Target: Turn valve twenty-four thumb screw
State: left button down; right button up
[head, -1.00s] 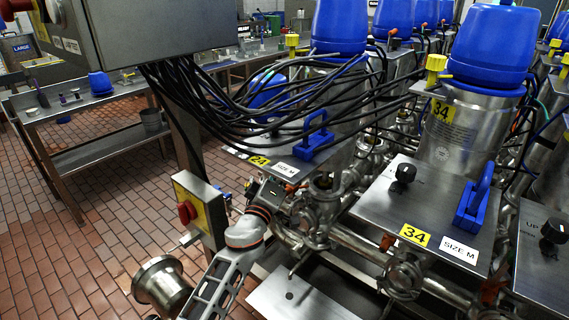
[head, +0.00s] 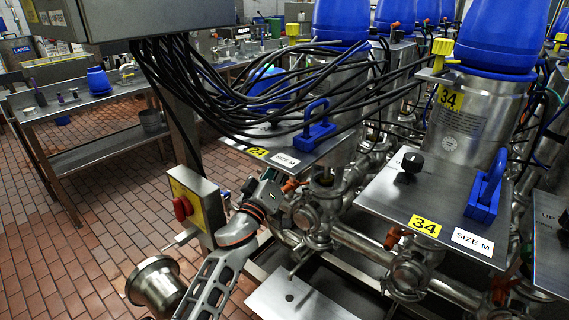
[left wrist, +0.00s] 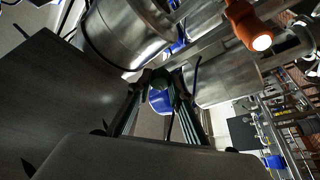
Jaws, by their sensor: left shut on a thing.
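The yellow 24 label (head: 257,152) and the SIZE M label (head: 285,160) sit on the front edge of the steel plate of valve twenty-four (head: 236,141). A blue handle (head: 314,128) stands on that plate. Black cables cross over it, and I cannot make out the thumb screw in the head view. My left gripper (head: 270,177) is at the plate's front edge, left of an orange cap (head: 290,185). In the left wrist view its fingers (left wrist: 157,82) close on a small dark part. I cannot tell if this is the thumb screw. A blue shape shows between the fingers.
A yellow box with a red knob (head: 183,208) stands just left of my left arm. Valve 34's plate (head: 400,204) with a black knob (head: 412,162) is to the right. Steel pipes (head: 345,238) run below the plates. A thick cable bundle (head: 215,90) hangs above.

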pick_arm(q)
jog(key=m+h, duration=0.2)
jog(key=m, duration=0.2)
jog(key=shift+a+f+b, duration=0.1)
jog(key=shift+b, duration=0.3)
pick_arm(e)
jog(key=shift+s+f, duration=0.2)
jog(key=shift+f, duration=0.55)
pick_arm(q)
jog(key=shift+m, duration=0.3)
pick_arm(e)
jog(key=shift+w+r, duration=0.1)
jog(key=shift+r, duration=0.05)
pick_arm(q)
jog(key=c, duration=1.8)
grip_release()
pick_arm(e)
jog(key=shift+d+f, duration=0.1)
jog(key=shift+f, duration=0.1)
